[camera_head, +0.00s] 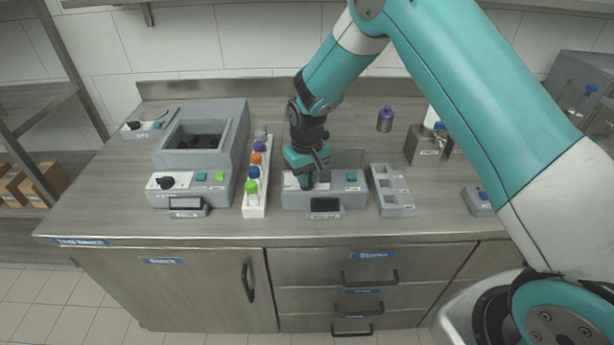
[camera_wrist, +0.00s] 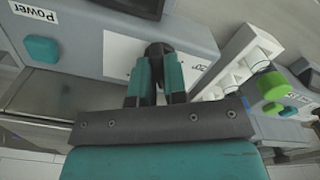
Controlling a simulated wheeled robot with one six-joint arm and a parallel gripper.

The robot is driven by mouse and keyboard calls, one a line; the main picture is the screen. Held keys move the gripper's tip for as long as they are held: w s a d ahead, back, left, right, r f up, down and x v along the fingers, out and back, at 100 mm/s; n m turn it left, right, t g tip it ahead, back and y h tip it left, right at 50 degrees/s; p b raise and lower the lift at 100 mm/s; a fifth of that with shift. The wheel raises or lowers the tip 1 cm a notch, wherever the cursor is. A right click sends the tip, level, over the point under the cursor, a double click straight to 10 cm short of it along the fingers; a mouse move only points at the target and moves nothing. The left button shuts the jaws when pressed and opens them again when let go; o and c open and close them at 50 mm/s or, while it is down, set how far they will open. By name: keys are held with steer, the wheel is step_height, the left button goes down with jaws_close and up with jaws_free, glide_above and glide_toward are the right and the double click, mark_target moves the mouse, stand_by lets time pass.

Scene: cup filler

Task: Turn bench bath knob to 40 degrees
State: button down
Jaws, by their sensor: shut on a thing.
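A grey bench unit (camera_head: 330,200) stands at the middle of the bench. A white dial plate (camera_wrist: 117,55) on its front shows part of a "20°" mark in the wrist view. I take this unit to be the bench bath. My gripper (camera_head: 307,180) reaches down to the left part of its front and is shut on a black knob (camera_wrist: 158,48), with a finger on each side. The knob's pointer and most of the scale are hidden by the fingers. A teal button (camera_wrist: 42,50) marked "Power" sits beside the dial, near a dark display (camera_head: 325,205).
A white rack (camera_head: 255,211) with several coloured-cap bottles stands close on the left. Beyond it is a larger grey unit (camera_head: 240,135) with its own knob (camera_head: 167,182) and buttons. A grey slotted holder (camera_head: 397,211) stands close on the right. A purple bottle (camera_head: 385,120) stands behind.

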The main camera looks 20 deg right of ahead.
steer(key=c, duration=1.2)
jaws_free()
steer(key=shift+o, duration=0.2)
steer(key=shift+r, duration=0.15)
step_height(320, 180, up, 17)
steer(key=b, duration=0.3)
steer(key=shift+r, duration=0.1)
